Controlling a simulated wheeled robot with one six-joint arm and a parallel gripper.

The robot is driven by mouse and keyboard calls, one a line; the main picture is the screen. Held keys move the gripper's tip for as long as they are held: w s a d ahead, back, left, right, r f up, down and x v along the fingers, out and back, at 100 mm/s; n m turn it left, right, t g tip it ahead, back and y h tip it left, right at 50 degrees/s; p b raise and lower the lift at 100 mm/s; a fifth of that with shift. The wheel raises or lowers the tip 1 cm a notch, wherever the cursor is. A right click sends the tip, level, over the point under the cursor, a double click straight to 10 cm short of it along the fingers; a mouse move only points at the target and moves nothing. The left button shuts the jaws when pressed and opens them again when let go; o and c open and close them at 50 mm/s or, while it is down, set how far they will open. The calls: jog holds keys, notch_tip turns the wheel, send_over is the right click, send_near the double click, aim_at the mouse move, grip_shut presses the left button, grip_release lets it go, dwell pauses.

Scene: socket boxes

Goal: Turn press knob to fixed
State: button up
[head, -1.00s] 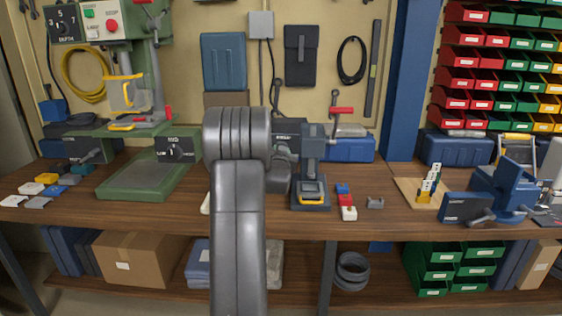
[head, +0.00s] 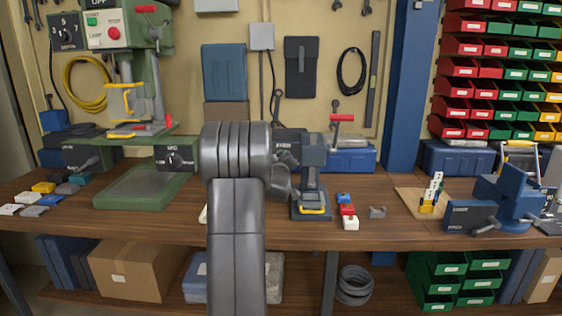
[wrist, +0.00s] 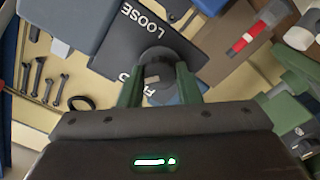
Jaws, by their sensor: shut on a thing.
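The press (head: 311,180) stands on the bench just right of my arm, with a red-handled lever on top. Its dark label plate (wrist: 120,45) fills the upper middle of the wrist view, with LOOSE at the top and a partly covered second word at the bottom. The round dark press knob (wrist: 157,58) sits on this plate near the lower word. My gripper (wrist: 160,76) has its two green fingers on either side of the knob and is shut on it. The knob's exact pointing is hard to tell. In the head view my arm hides the knob and fingers.
A green drill press (head: 138,185) stands to the left and a blue vise (head: 500,205) to the right. Small red, white and blue blocks (head: 347,210) and a grey piece (head: 377,212) lie right of the press.

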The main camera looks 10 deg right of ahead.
jog(key=shift+n+p, duration=0.4)
jog(key=shift+n, duration=3.3)
jog(key=o, duration=1)
jog(key=shift+c, duration=0.2)
jog(key=b+v, duration=0.1)
jog(key=v, duration=1.3)
jog(key=shift+b, duration=0.35)
jog(key=shift+w, duration=0.2)
